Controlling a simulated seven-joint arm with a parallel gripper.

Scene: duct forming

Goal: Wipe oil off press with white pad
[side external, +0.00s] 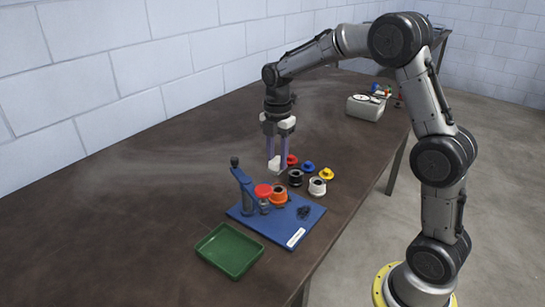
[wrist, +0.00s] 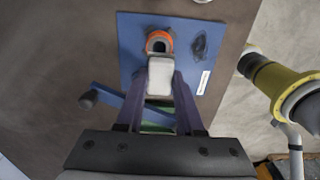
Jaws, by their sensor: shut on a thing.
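My gripper (side external: 277,156) is shut on the white pad (side external: 275,167) and holds it above the far side of the blue press (side external: 243,187). In the wrist view the white pad (wrist: 160,77) sits between the fingertips and hides part of the press base. The press has a blue base plate, an upright lever with a dark knob, a red disc (side external: 263,190) and an orange ring part (side external: 279,195). A dark oil patch (side external: 304,212) lies on the base plate to the right of the orange part. The oil patch (wrist: 201,47) also shows in the wrist view, apart from the pad.
A green tray (side external: 203,252) lies in front of the press. Behind it stand a black ring part (side external: 295,178), a white ring part (side external: 317,187) and red, blue and yellow flanged pieces. A grey box (side external: 366,108) is at the far right. The table's left side is clear.

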